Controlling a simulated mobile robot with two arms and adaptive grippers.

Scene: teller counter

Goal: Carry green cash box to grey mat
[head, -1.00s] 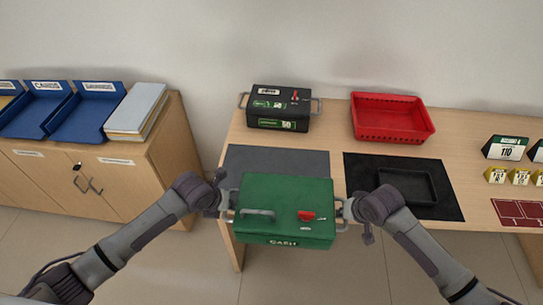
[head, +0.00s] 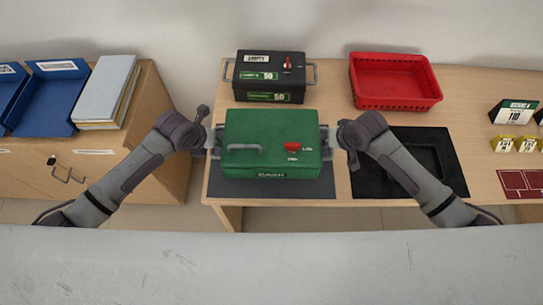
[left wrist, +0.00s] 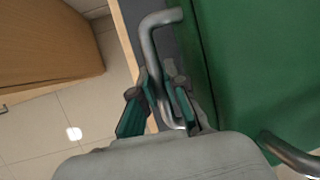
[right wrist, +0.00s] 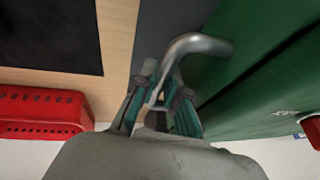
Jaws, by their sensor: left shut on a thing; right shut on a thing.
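The green cash box (head: 272,150) is between my two grippers in the head view, over the grey mat (head: 270,189). It has a side handle at each end, a grey lid handle and a red latch. My left gripper (head: 214,139) is shut on the left side handle, which shows in the left wrist view (left wrist: 153,40). My right gripper (head: 331,137) is shut on the right side handle, seen in the right wrist view (right wrist: 200,43). The box hides the mat's middle and back. I cannot tell whether the box touches the mat or is held above it.
A black box (head: 270,78) stands right behind the green box. A red basket (head: 395,82) is at the back. A black mat with a tray (head: 455,177) lies to the right. Number signs (head: 515,113) stand at the far right. A wooden cabinet (head: 85,170) is on the left.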

